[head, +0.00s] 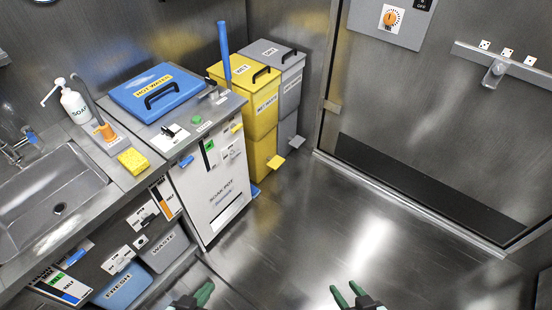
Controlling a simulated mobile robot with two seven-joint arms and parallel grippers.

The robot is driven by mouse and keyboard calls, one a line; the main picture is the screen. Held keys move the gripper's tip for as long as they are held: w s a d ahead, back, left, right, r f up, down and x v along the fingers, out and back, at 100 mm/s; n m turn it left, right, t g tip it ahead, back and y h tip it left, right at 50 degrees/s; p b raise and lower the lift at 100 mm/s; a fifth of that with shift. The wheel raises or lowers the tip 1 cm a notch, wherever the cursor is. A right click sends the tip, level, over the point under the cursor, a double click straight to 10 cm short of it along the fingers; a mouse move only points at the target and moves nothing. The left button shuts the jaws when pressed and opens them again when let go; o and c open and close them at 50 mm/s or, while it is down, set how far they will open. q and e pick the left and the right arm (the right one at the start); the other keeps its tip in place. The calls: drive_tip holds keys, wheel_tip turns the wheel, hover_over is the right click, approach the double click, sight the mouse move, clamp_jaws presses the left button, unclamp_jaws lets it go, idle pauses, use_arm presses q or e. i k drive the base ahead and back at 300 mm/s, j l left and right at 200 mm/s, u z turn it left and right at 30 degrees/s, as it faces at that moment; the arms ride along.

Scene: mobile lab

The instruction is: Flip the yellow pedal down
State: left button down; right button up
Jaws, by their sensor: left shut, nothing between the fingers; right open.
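The yellow pedal (275,163) sticks out low from the front of the yellow wet-waste bin (263,122), in the middle of the head view. It looks roughly level, but its exact tilt is hard to tell. My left gripper (205,290) is at the bottom edge, shut and empty, with green fingers. My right gripper (346,293) is at the bottom edge to its right, open and empty. Both grippers are well apart from the pedal, nearer to the camera.
A grey dry bin (290,92) with a grey pedal (297,143) stands behind the yellow bin. A white soak-pot cabinet (213,192) stands left of it, with a blue pedal (254,191) low down. A sink (52,195) is at left. The floor (345,215) at centre right is clear.

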sight(275, 163)
drive_tip(key=i+l+u, duration=0.1)
drive_tip(key=i+l, duration=0.45)
drive_tip(key=i+l+u, duration=0.15)
drive_tip(key=l, duration=0.25)
drive_tip(key=i+l, duration=0.35)
drive_tip(key=i+l+u, duration=0.15)
drive_tip(key=l, duration=0.25)
drive_tip(key=i+l+u, duration=0.1)
drive_tip(key=i+l, duration=0.4)
drive_tip(key=l, duration=0.3)
drive_tip(key=i+l+u, duration=0.15)
drive_tip(key=l, duration=0.25)
drive_tip(key=i, duration=0.05)
